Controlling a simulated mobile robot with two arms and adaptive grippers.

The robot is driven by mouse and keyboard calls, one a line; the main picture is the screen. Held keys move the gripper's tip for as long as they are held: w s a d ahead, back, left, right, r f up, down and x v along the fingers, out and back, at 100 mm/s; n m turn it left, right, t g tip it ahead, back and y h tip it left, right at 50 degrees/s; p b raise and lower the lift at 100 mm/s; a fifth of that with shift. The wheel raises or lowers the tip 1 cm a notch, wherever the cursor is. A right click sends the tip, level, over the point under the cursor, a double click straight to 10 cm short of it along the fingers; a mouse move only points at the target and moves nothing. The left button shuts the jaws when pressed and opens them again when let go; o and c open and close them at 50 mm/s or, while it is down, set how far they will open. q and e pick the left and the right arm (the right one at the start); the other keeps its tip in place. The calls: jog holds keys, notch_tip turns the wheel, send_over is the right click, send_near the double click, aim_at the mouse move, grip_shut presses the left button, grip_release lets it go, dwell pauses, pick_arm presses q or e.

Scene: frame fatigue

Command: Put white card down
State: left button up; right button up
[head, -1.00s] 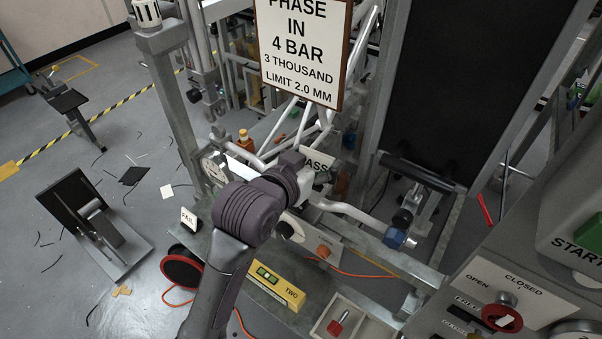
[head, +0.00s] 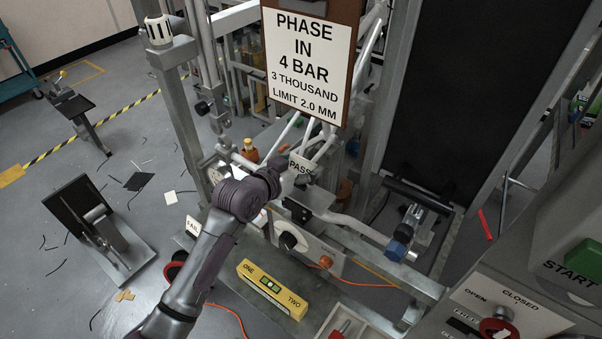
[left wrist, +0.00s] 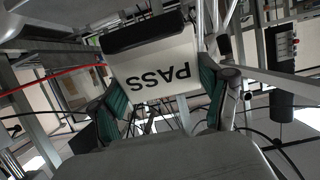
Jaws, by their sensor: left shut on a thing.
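The white card marked PASS (head: 301,164) stands up in front of the white tube frame in the head view. In the left wrist view the card (left wrist: 157,72) is upside down, between my fingers, with a dark strip along its upper edge. My left gripper (left wrist: 166,95) is shut on it. In the head view the left gripper (head: 286,170) is small and partly hidden by my own wrist. I cannot tell whether the card touches anything below it. A second white card marked FAIL (head: 193,227) stands to the left of my arm. My right gripper is out of view.
A large sign (head: 308,62) hangs close behind the card. A grey box with a black knob (head: 290,241) and a yellow ONE/TWO block (head: 272,288) lie nearer. A control panel (head: 515,305) fills the lower right. Debris litters the left floor.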

aim_at(301, 172)
pick_arm(q)
notch_tip(301, 172, down, 3)
jog(key=shift+f, duration=0.1)
jog(key=shift+f, duration=0.2)
jog(key=o, duration=1.2)
jog(key=shift+r, duration=0.25)
jog(key=b+v, duration=0.1)
jog(key=v, duration=1.1)
